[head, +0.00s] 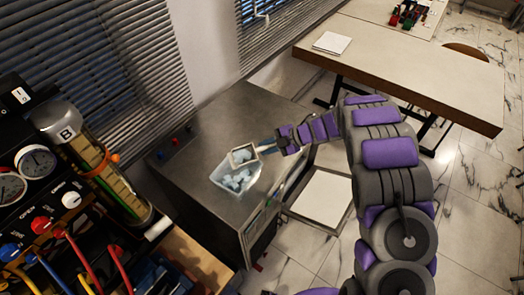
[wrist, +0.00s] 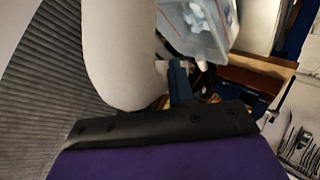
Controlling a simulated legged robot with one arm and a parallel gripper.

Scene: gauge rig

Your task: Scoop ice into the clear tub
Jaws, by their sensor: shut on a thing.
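The clear tub (head: 222,187) sits on top of the grey cabinet and holds several pale blue ice pieces (head: 237,180). My gripper (head: 270,146) is at the tub's back right, shut on the blue handle of a scoop. The pale, square-mouthed scoop (head: 243,155) is over the tub's back edge. I cannot tell whether it touches the tub, and what lies inside it is unclear. The grasp itself is hidden there.
The grey cabinet top (head: 240,110) is mostly clear behind the tub. A gauge panel (head: 35,165) with hoses and a labelled cylinder (head: 85,150) stands at left. A wooden table (head: 410,65) is at back right. A white-topped stool or frame (head: 322,198) stands beside the cabinet.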

